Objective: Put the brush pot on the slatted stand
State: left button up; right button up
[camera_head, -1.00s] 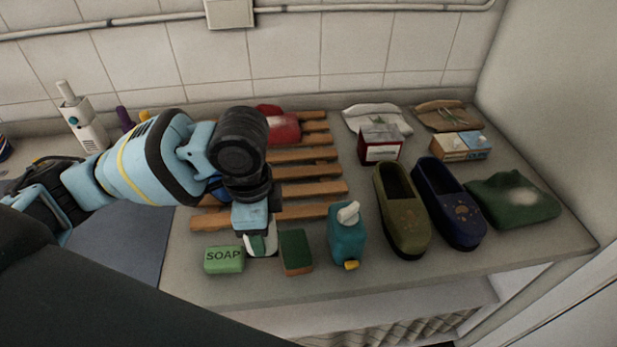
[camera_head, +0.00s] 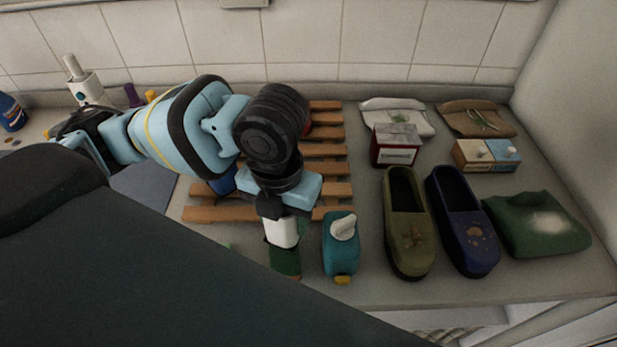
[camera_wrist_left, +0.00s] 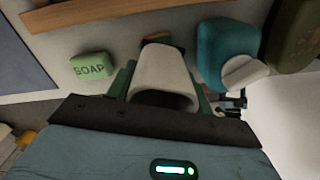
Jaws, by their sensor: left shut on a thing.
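The brush pot (camera_head: 283,232) is a plain white cup. My left gripper (camera_head: 285,212) is shut on it, and in the left wrist view the pot (camera_wrist_left: 163,78) sits between the two green fingers. In the head view the pot appears in front of the slatted stand's near edge, over the green sponge. The slatted stand (camera_head: 215,214) is made of brown wooden slats. My left arm hides much of its middle. My right gripper is not in view.
The sponge (camera_head: 286,264) and teal soap dispenser (camera_head: 341,245) stand in front of the stand. A blue item (camera_head: 224,183) and a red item, mostly hidden, are on the stand. Green and navy shoes (camera_head: 407,225) lie to the right. The soap (camera_wrist_left: 90,66) shows in the wrist view.

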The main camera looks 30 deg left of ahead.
pick_arm(q)
jog(key=shift+w, duration=0.1)
jog(key=w+a, duration=0.1)
jog(key=w, duration=0.3)
jog(key=w+a+f, duration=0.1)
jog(key=w, duration=0.4)
jog(key=w+a+b, duration=0.1)
jog(key=w+a, duration=0.1)
jog(key=w, duration=0.3)
jog(key=shift+w+a+f, duration=0.1)
jog(key=shift+w+f, duration=0.05)
jog(key=shift+w, duration=0.05)
jog(key=shift+w, duration=0.1)
jog(key=shift+w+a, duration=0.1)
jog(key=shift+w, duration=0.2)
jog(key=shift+f, duration=1.75)
jog(key=shift+f, duration=0.1)
